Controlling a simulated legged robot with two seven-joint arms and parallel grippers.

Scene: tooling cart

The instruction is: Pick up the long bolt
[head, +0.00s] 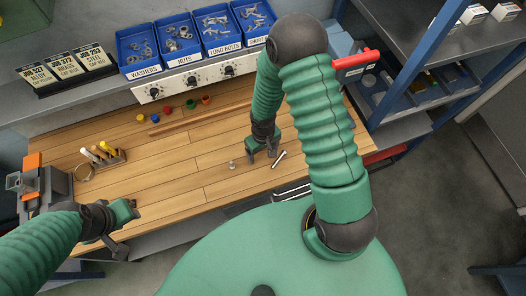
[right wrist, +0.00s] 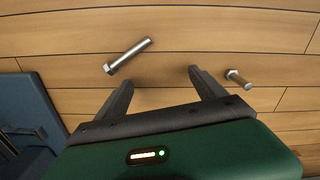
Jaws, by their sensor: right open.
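A long silver bolt (head: 279,159) lies on the wooden bench top near its front edge. In the right wrist view the long bolt (right wrist: 128,55) lies aslant, its head at the lower left, beyond the left finger. A shorter bolt (head: 231,165) is to the left in the head view; it also shows in the right wrist view (right wrist: 239,79), just right of the right finger. My right gripper (head: 262,153) is open and empty between the two bolts, its fingers (right wrist: 160,78) apart. My left gripper (head: 129,222) is over the bench's front left; its jaw gap is unclear.
Blue bins (head: 143,48) of fasteners stand on the back shelf. Coloured caps (head: 167,110) and a long rod lie at the bench's back. A small rack (head: 104,156) and a grey-orange device (head: 46,185) stand at left. A blue shelf unit (head: 400,95) borders the right.

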